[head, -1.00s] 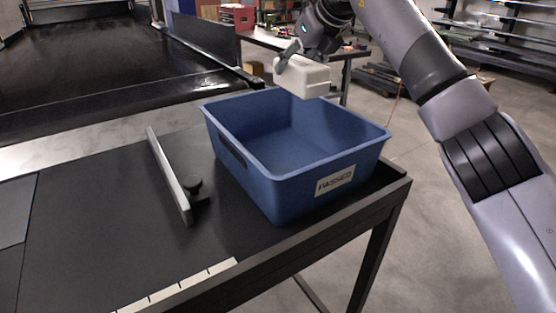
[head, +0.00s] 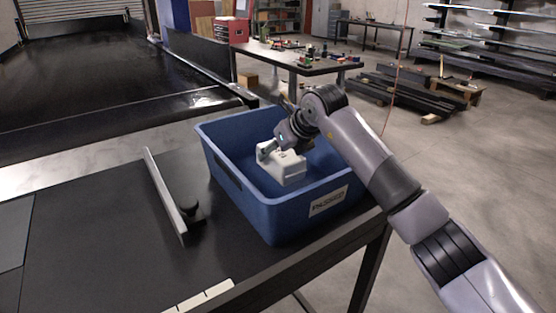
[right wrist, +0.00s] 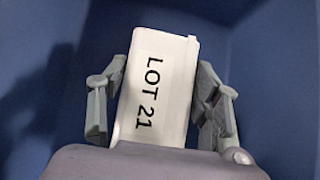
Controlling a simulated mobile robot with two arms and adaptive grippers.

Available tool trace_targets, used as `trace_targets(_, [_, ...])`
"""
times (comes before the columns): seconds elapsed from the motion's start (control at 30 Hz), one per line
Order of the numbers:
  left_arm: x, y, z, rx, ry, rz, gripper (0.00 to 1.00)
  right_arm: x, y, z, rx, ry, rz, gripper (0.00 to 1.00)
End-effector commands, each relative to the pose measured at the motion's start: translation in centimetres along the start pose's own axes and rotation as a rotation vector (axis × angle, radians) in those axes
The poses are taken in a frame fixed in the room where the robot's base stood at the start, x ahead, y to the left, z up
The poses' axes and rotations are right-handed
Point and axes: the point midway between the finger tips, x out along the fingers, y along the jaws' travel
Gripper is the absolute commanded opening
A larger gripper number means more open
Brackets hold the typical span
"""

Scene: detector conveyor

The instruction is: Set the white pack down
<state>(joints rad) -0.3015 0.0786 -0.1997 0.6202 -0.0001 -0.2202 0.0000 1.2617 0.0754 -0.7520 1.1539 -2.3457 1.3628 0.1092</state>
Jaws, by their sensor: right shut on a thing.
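The white pack (head: 283,165) is inside the blue bin (head: 222,173) in the head view. In the right wrist view the white pack (right wrist: 158,88), marked "LOT 21", lies between the two grey fingers of my right gripper (right wrist: 160,100). My right gripper (head: 272,150) is shut on the pack from above, within the bin walls. Whether the pack touches the bin floor I cannot tell. The bin bears a label (head: 328,201) on its front. My left gripper is not in view.
The bin stands on a black table (head: 95,220) at its right end. A metal guide bar (head: 163,195) with a black knob (head: 189,211) lies left of the bin. A conveyor (head: 110,85) runs behind. A workbench (head: 300,62) stands farther back.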

Motion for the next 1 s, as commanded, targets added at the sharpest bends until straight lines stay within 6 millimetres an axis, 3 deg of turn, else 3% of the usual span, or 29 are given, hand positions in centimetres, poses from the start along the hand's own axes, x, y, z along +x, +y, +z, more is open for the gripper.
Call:
trace_targets(0.3, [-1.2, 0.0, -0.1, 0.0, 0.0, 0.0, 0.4, 2.6, 0.0, -2.3, 0.0, -0.003, 0.001, 0.06])
trace_targets(0.53, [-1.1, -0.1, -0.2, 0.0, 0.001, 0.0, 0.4, 2.8, 0.0, -2.5, -0.001, -0.003, 0.0, 0.06])
trace_targets(0.57, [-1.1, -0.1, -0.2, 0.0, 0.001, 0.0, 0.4, 2.9, 0.0, -2.6, 0.0, 0.0, 0.0, 0.6])
trace_targets(0.83, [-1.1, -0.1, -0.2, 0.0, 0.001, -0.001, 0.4, 2.9, 0.0, -2.6, 0.0, 0.0, 0.0, 0.78])
trace_targets(1.0, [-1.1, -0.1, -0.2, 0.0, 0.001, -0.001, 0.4, 2.9, 0.0, -2.6, 0.0, 0.0, 0.0, 0.78])
